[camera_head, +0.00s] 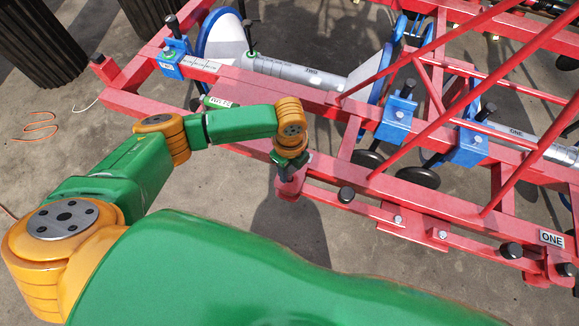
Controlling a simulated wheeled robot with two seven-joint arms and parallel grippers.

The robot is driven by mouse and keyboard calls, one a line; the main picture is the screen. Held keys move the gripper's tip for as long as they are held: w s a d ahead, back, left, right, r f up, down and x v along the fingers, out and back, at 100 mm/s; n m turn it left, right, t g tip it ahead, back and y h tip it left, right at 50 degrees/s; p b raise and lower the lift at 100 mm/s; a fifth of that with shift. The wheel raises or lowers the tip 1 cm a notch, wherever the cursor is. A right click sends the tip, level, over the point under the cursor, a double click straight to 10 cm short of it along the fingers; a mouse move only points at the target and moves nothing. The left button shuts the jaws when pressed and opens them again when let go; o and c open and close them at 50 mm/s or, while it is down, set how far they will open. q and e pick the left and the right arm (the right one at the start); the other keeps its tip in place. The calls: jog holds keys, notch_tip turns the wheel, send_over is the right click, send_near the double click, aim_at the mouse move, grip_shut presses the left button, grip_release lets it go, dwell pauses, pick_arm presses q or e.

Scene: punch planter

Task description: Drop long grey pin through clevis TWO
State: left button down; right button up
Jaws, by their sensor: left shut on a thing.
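My left gripper (290,164) points down over a round red bracket end (289,188) at the near side of the red frame. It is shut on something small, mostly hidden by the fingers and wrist. I cannot make out the long grey pin's shaft, or whether it is in a hole. A plate reading TWO (217,101) lies on the frame just left of my left wrist. Which clevis belongs to that plate is not clear, as my arm covers part of the frame there. My right gripper is not in view.
The red frame (330,104) crosses the picture, with slanting red bars (440,118) on the right. A ONE plate (552,238) is at the right. Bare floor (215,200) lies in front.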

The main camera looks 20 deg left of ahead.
pick_arm(q)
jog(key=shift+f+b, duration=0.6)
jog(key=shift+f, duration=0.5)
jog(key=shift+r, duration=0.1)
jog(key=shift+r+p, duration=1.5)
jog(key=shift+p, duration=0.55)
jog(key=shift+f+b, duration=1.1)
jog(key=shift+f, duration=0.5)
jog(key=shift+r, duration=0.1)
jog(key=shift+r+p, duration=1.5)
jog(key=shift+p, duration=0.45)
jog(key=shift+f, duration=0.1)
